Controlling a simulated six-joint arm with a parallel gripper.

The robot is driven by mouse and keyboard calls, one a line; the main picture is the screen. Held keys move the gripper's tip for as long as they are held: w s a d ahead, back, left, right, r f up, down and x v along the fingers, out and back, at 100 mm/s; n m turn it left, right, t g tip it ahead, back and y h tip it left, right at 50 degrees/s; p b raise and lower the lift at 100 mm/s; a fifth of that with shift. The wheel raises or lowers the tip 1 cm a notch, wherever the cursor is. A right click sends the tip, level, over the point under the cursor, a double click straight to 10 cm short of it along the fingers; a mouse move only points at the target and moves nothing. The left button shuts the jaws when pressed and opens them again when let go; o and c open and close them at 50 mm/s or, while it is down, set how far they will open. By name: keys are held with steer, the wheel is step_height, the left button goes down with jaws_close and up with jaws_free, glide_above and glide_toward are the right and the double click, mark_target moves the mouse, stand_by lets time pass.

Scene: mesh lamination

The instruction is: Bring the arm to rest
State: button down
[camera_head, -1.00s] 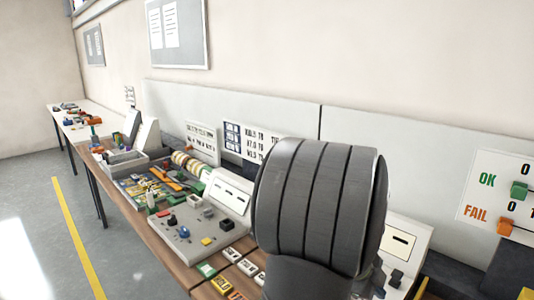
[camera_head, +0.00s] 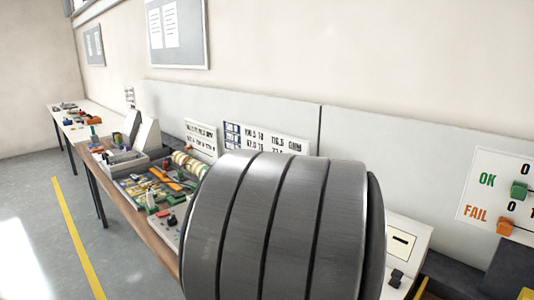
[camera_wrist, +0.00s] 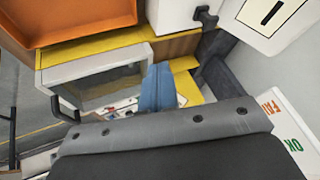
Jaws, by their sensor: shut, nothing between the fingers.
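My arm's large dark grey ribbed link fills the lower middle of the head view and hides much of the bench. In the wrist view my gripper (camera_wrist: 157,72) shows as two blue fingers pressed together, with nothing between them. They stick up past the dark grey wrist edge. The fingers are over or in front of a grey tray-like box (camera_wrist: 95,80) and a yellow surface; I cannot tell the gap. The gripper itself is not visible in the head view.
A long workbench with a parts tray (camera_head: 155,188) runs along the wall at left. An orange bin (camera_wrist: 70,20) lies near the gripper's upper left. A white box with a slot (camera_head: 405,243) stands right of my arm. An OK/FAIL board (camera_head: 497,190) hangs at right.

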steer(key=shift+w+d+r+n+g+y, duration=0.15)
steer(key=shift+w+d+r+n+y, duration=0.25)
steer(key=shift+d+n, duration=0.45)
steer(key=shift+w+d+r+n+g+y, duration=0.2)
steer(key=shift+w+d+r+n+y, duration=0.3)
steer(key=shift+n, duration=0.5)
steer(key=shift+w+d+r+n+g+y, duration=0.2)
steer(key=shift+d+r+n+y, duration=0.25)
steer(key=shift+d+n, duration=0.5)
steer(key=shift+r, duration=0.1)
